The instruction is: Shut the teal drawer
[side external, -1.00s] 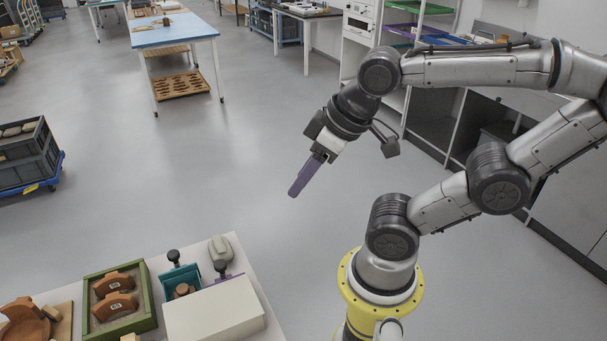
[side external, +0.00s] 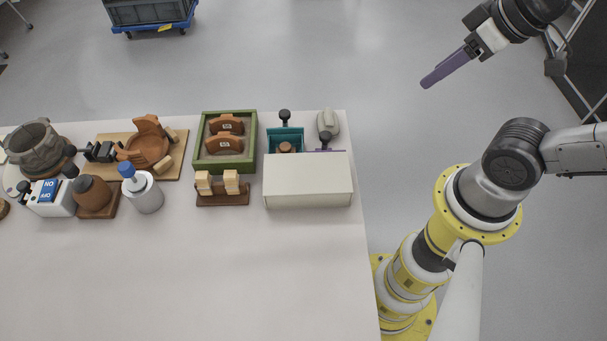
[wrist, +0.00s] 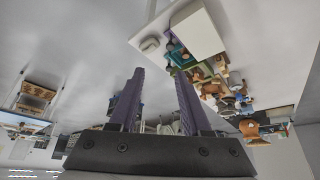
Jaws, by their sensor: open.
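The teal drawer (side external: 295,133) sticks out from the far side of a cream cabinet (side external: 308,182) near the table's right end. It has a black knob (side external: 285,115) and a brown object (side external: 285,147) inside. The drawer also shows in the wrist view (wrist: 179,53), small and distant. My gripper (side external: 423,85) has purple fingers and is raised off the table's right side, well apart from the drawer. In the wrist view my gripper (wrist: 160,75) has its fingers apart with nothing held between them.
A purple drawer (side external: 329,150) with a black knob sits right of the teal one, mostly in. A grey rounded object (side external: 327,123) stands behind it. A green tray (side external: 250,138) with brown sherds is close on the left. The table's (side external: 290,280) front is clear.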

